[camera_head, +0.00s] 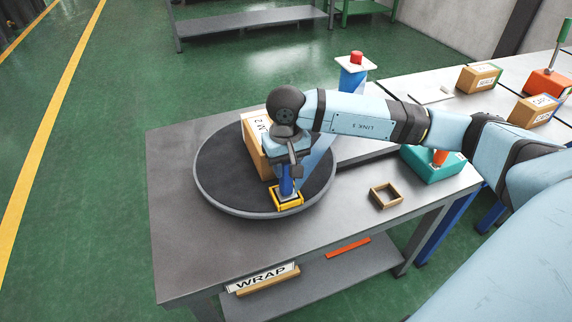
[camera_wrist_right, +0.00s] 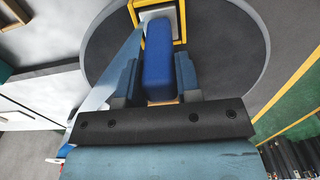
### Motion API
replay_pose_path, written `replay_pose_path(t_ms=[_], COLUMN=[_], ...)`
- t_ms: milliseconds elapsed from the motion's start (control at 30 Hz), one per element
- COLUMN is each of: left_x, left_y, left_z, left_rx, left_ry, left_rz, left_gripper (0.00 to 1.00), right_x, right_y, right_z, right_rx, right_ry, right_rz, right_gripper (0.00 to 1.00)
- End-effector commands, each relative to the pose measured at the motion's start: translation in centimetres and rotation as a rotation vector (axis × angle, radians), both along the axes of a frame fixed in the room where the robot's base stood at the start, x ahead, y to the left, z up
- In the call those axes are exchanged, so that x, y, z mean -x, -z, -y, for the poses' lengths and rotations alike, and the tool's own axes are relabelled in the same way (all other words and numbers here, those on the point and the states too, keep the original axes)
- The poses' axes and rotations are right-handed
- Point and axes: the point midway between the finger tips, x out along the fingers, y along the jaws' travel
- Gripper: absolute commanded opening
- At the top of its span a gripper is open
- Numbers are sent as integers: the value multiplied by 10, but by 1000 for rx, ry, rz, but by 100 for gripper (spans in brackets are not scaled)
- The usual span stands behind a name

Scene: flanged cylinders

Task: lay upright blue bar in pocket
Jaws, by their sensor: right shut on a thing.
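The blue bar (camera_head: 286,184) stands upright in my right gripper (camera_head: 287,171), which points down over the dark round turntable. In the right wrist view the bar (camera_wrist_right: 158,55) lies between the two fingers. My right gripper (camera_wrist_right: 158,76) is shut on it. The yellow-edged square pocket (camera_head: 289,207) sits at the front of the turntable, and it also shows in the wrist view (camera_wrist_right: 181,28). The bar's lower end is at the pocket with its pale inside; I cannot tell whether it touches the floor. My left gripper is not in view.
On the turntable (camera_head: 221,181), a cardboard box (camera_head: 255,150) stands close behind the gripper. A small wooden frame (camera_head: 386,196) and a teal box (camera_head: 431,166) stand to the right. A red-topped post (camera_head: 355,70) stands behind. The table's left part (camera_head: 172,210) is clear.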

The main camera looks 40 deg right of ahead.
Motion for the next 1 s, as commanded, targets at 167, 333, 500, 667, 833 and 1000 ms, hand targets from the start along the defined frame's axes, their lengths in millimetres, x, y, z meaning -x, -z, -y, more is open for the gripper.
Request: replay_pose_path(t_ms=[167, 333, 500, 667, 833, 1000], left_x=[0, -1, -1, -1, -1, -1], left_y=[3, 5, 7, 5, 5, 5], left_z=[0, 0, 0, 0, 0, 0], left_rx=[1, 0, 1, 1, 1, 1], left_ry=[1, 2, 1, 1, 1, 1], left_rz=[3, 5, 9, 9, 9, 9], left_gripper=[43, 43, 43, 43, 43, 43], right_x=[0, 0, 0, 0, 0, 0], right_y=[4, 7, 11, 10, 10, 10], right_z=[0, 0, 0, 0, 0, 0], right_rx=[0, 0, 0, 0, 0, 0], right_ry=[0, 0, 0, 0, 0, 0], right_rz=[1, 1, 1, 1, 0, -1], right_gripper=[0, 0, 0, 43, 61, 61])
